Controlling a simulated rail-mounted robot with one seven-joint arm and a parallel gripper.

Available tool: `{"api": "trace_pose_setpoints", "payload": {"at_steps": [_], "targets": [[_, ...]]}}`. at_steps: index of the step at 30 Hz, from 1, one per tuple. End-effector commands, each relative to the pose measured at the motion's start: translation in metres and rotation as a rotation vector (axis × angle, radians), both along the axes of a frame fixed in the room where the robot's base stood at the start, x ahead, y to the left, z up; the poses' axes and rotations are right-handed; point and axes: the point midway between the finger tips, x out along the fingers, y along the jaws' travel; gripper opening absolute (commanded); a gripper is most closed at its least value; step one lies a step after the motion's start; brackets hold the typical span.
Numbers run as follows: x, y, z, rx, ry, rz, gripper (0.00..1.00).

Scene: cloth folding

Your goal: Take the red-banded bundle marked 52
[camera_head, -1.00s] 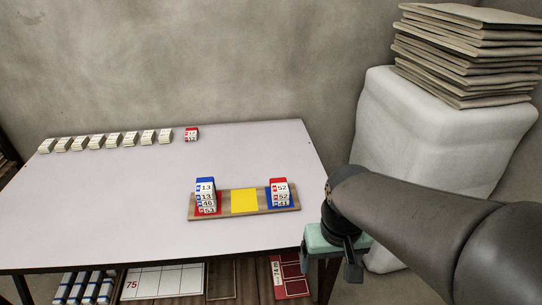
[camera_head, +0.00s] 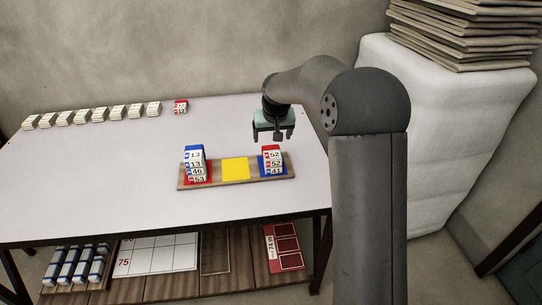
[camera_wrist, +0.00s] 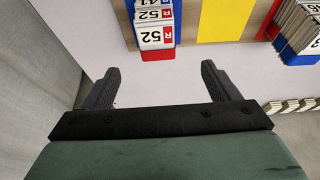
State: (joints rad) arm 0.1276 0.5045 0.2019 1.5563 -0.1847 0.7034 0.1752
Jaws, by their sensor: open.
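The red-banded bundle marked 52 (camera_head: 271,152) tops the stack on the blue pad (camera_head: 260,170) at the right end of a wooden board (camera_head: 222,180). My gripper (camera_head: 274,137) is open and empty, held above and behind the right end of the board. In the wrist view its two fingers (camera_wrist: 158,88) stand apart with bare table between them, not touching the stack.
A blue-topped stack (camera_head: 194,155) stands on the board's left pad, with an empty yellow pad (camera_head: 235,168) between. Several pale bundles (camera_head: 93,116) and a red one (camera_head: 180,106) line the table's back. A white block (camera_head: 430,150) stands right.

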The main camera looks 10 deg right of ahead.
Motion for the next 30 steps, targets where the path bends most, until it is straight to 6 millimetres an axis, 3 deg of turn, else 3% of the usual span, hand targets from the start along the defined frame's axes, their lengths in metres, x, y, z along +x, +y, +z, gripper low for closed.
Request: {"api": "trace_pose_setpoints", "payload": {"at_steps": [6,14,21,30], "targets": [[0.016,0.0,-0.038,0.0,0.001,0.0,0.82],[0.023,-0.002,-0.055,0.0,0.001,0.0,0.82],[0.036,-0.006,-0.088,0.001,0.003,0.0,0.82],[0.041,-0.007,-0.097,0.0,-0.001,0.0,0.82]]}}
